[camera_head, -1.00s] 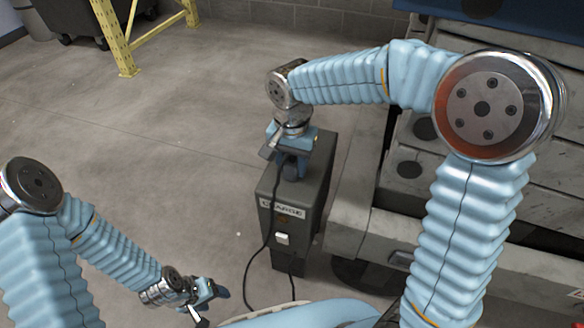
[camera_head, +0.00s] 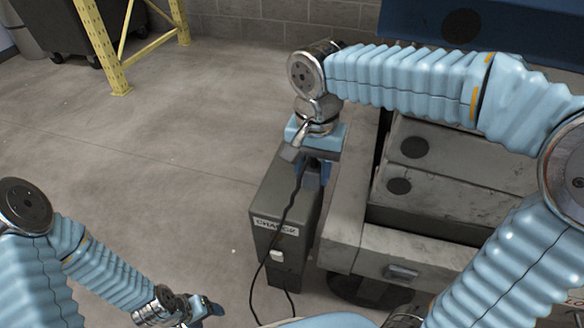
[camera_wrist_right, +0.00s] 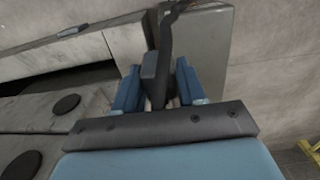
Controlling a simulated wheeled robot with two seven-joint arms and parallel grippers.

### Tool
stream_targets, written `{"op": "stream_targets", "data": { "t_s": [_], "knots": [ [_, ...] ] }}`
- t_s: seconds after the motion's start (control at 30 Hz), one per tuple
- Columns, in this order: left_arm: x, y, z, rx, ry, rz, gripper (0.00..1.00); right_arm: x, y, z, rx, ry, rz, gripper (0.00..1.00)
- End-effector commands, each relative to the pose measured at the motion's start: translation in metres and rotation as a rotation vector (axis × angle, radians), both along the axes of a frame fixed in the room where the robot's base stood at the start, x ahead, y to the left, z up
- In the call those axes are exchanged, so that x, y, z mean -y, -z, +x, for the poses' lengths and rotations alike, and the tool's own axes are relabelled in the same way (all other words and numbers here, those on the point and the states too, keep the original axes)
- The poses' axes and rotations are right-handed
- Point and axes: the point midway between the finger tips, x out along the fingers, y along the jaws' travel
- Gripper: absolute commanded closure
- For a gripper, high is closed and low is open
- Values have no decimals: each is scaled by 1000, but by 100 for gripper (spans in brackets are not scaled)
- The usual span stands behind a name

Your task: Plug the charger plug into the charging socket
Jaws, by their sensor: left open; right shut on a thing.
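The grey charging box (camera_head: 262,196) stands on the floor with a "CHARGE" label (camera_head: 275,226). A small white fitting (camera_head: 277,257), possibly the charging socket, sits below the label on its front. My right gripper (camera_head: 314,178) hangs over the box's right top edge. It is shut on the dark charger plug (camera_wrist_right: 157,75), which shows between its blue fingers (camera_wrist_right: 157,95) in the wrist view. The plug is mostly hidden in the head view. The black cable (camera_head: 285,218) runs from the gripper down past the box front. My left gripper (camera_head: 205,309) is open and empty, low at the left.
A grey metal bench with drawers (camera_head: 440,205) stands close to the right of the box. A yellow frame (camera_head: 105,45) and a block wall (camera_head: 270,28) are at the back. The concrete floor (camera_head: 150,160) left of the box is clear.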

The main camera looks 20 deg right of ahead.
Motion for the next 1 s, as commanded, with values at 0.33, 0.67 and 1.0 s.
{"op": "stream_targets", "data": {
  "t_s": [0.33, 0.67, 1.0],
  "knots": [
    [0, -3, 0, 1, 0, 1, 37, 25, -24, -48, 2, -1, 1, 86],
    [0, -3, 0, 1, 0, 1, 37, 28, -27, -54, 0, -1, 0, 86],
    [0, -3, 0, 1, 0, 1, 37, 28, -16, -44, -3, -20, -1, 86]
  ]
}}
